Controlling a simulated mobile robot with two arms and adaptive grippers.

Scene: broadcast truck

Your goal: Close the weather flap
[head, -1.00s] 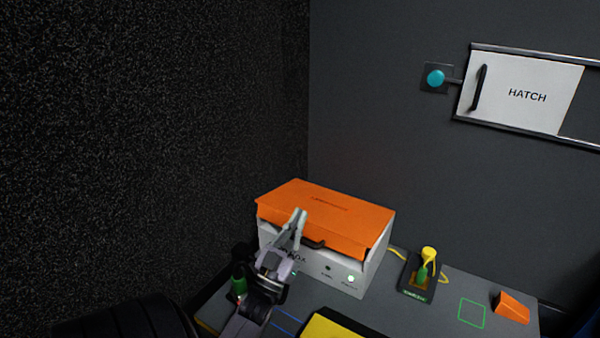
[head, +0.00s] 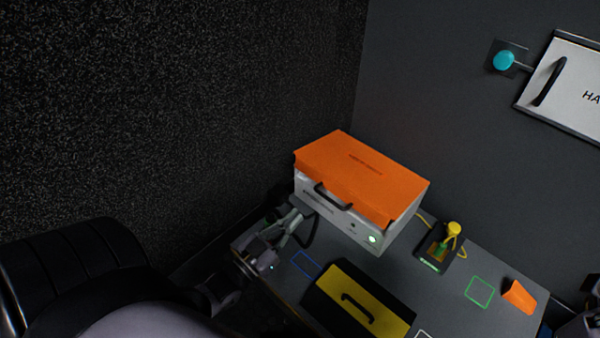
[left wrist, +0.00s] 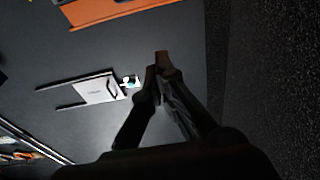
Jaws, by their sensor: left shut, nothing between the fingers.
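The weather flap is the orange lid (head: 362,172) of a white box (head: 345,223) on the bench. It lies low over the box top, with a black handle (head: 333,196) at its front edge. I cannot tell whether a small gap is left under it. My left gripper (head: 294,214) is shut and empty, at the box's front left corner, below and left of the handle. In the left wrist view its fingertips (left wrist: 162,64) meet with nothing between them, and an orange edge (left wrist: 108,12) shows at the top. My right gripper is not in view.
A yellow-and-black case (head: 360,305) with a handle lies in front of the box. A yellow plug on a dark plate (head: 440,247) and an orange wedge (head: 519,297) stand to the right. A hatch (head: 570,85) is on the back wall. A black rounded object (head: 70,265) is at left.

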